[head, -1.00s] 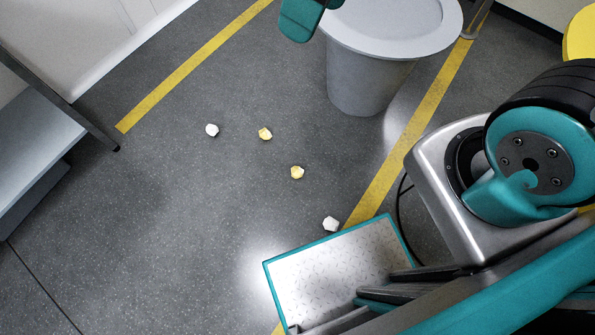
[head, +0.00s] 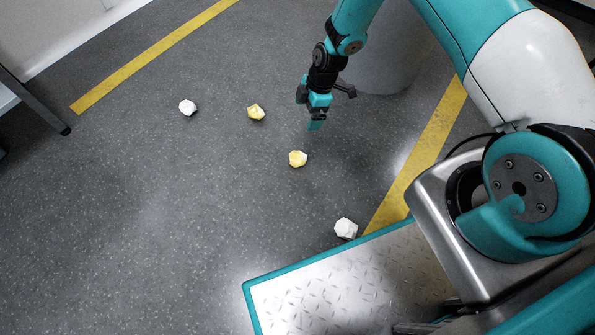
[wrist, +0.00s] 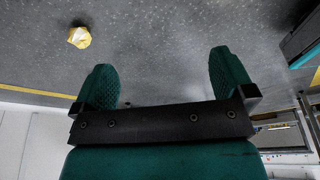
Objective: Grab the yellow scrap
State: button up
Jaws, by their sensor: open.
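Two small crumpled yellow scraps lie apart on the grey floor in the head view: the farther one (head: 256,112) and the nearer one (head: 298,158). My gripper (head: 316,122) is above the floor, just above and right of the nearer scrap in the picture, and touches neither. In the wrist view my gripper (wrist: 165,78) is open, with its two green fingers wide apart and nothing between them. One yellow scrap (wrist: 79,37) shows there, up and left of the left finger; I cannot tell which one it is.
A white scrap (head: 188,107) lies left of the yellow ones, and another white scrap (head: 346,228) lies close to my base. A grey bin (head: 385,65) stands behind my arm. Yellow floor lines (head: 150,58) run either side. The floor at left centre is clear.

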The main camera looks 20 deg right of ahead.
jog(key=b, duration=0.2)
send_near(298, 154)
jog(key=shift+n, duration=0.3)
jog(key=b+x, duration=0.3)
jog(key=x, duration=0.1)
jog(key=b+x, duration=0.2)
jog(key=shift+w+f+b, duration=0.25)
jog(key=shift+w+b, duration=0.05)
jog(key=shift+b, duration=0.05)
jog(key=b+x, duration=0.2)
jog(key=x, duration=0.1)
jog(key=b+x, duration=0.2)
jog(key=x, duration=0.1)
jog(key=shift+s+b, duration=0.2)
jog(key=shift+b, duration=0.15)
jog(key=shift+r, duration=0.2)
jog(key=c, duration=1)
